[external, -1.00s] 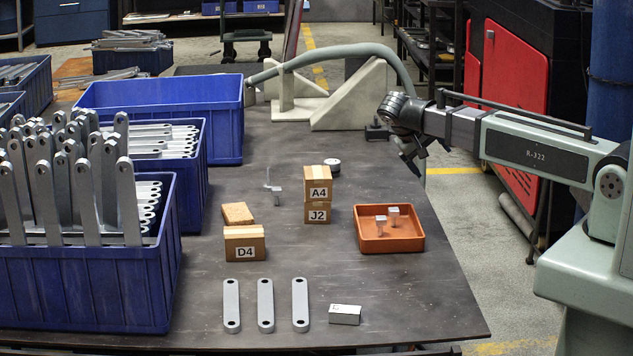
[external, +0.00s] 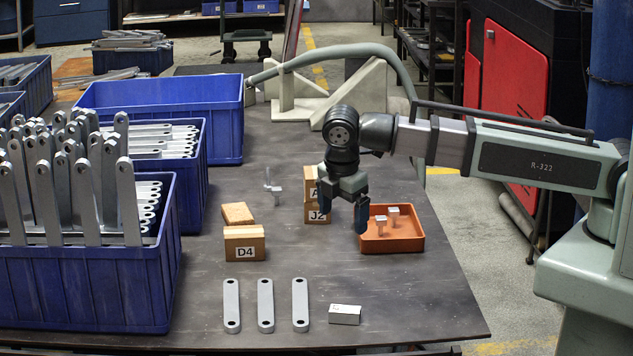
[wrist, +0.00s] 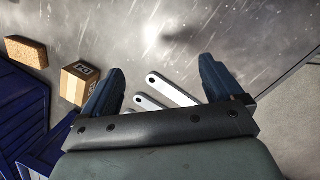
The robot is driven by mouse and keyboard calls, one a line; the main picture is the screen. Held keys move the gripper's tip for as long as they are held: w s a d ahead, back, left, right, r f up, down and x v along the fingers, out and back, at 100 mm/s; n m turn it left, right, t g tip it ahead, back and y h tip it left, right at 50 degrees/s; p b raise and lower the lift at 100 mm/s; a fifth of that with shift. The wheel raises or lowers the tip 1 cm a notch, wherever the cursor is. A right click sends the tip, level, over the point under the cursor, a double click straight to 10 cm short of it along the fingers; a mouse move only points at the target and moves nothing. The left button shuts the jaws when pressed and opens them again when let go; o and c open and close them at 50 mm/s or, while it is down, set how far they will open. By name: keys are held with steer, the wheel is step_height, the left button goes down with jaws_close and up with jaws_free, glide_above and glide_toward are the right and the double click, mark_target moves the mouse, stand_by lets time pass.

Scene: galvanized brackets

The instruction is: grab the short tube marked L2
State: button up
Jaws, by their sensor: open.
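No tube with a readable L2 mark shows in either view. A small round dark piece with a pale top, seen earlier behind the stacked boxes, is now hidden behind my gripper. My gripper (external: 341,207) is open and empty, pointing down above the table between the boxes and the orange tray. In the external view it partly covers the A4 and J2 boxes. In the wrist view my gripper (wrist: 163,72) has its two fingers wide apart, with bare table and flat metal brackets between and below them.
The D4 box (external: 244,245) and a tan block (external: 238,213) stand left of my gripper. The orange tray (external: 400,247) holds two small silver pieces. Three brackets (external: 265,305) and a silver block (external: 345,314) lie in front. Blue bins (external: 90,285) line the left.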

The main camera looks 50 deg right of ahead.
steer(key=s+a+n+g+y, duration=0.1)
steer(key=s+a+n+y, duration=0.1)
steer(key=s+a+n, duration=0.65)
steer(key=m, duration=0.2)
glide_above(345, 308)
steer(key=shift+n, duration=0.25)
steer(key=f, duration=0.8)
steer(key=shift+w+d+f, duration=0.15)
steer(key=shift+w+f, duration=0.1)
steer(key=shift+f, duration=0.1)
steer(key=shift+s+f, duration=0.15)
steer(key=shift+f, duration=1.2)
steer(key=shift+s+f, duration=0.15)
steer(key=shift+f, duration=1.15)
steer(key=shift+c, duration=0.4)
steer(key=c, duration=1.1)
